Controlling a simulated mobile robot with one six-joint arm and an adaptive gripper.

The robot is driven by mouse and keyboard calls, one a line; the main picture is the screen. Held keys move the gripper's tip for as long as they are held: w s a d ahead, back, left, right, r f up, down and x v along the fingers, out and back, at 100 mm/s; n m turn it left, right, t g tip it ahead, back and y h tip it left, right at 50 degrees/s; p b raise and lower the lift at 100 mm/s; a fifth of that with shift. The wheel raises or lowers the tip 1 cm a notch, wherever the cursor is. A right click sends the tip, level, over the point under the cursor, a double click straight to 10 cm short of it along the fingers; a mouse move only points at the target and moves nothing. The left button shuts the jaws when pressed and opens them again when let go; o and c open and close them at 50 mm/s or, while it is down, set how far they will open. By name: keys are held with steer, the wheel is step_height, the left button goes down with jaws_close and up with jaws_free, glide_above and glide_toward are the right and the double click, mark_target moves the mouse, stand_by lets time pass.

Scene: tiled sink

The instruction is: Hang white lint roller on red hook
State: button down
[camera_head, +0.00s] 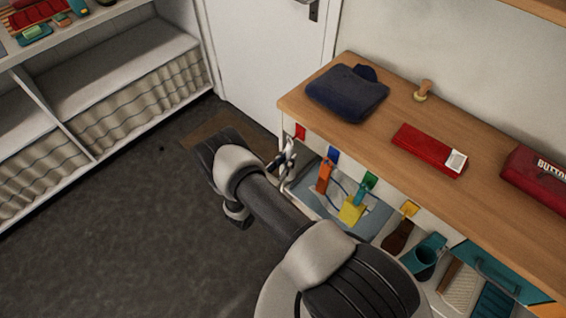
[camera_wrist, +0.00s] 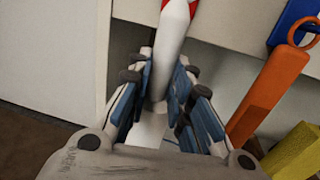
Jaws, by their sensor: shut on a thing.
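The white lint roller (camera_wrist: 174,35) is held between the fingers of my gripper (camera_wrist: 163,85) in the wrist view. Its pale shaft points up and away from the fingers, and its far end is cut off by the top edge. The red hook (camera_head: 300,131) is the leftmost coloured plate on the counter's front. In the wrist view, red (camera_wrist: 193,7) shows on both sides of the roller's upper part, which covers the middle. My gripper (camera_head: 284,162) is just below and left of the red hook in the head view. I cannot tell whether the roller touches the hook.
An orange tool (camera_wrist: 268,92) hangs by its ring from the blue hook (camera_wrist: 292,18), close on the right. Green (camera_head: 370,180) and yellow (camera_head: 410,208) hooks follow rightward. A navy folded cloth (camera_head: 347,92) lies on the counter (camera_head: 385,115) above. The floor at left is clear.

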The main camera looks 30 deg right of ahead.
steer(key=shift+x, duration=0.8)
steer(key=shift+w+d+f, duration=0.1)
steer(key=shift+d+f, duration=0.3)
steer(key=shift+d, duration=0.15)
steer(key=c, duration=1.4)
jaws_free()
steer(key=shift+o, duration=0.2)
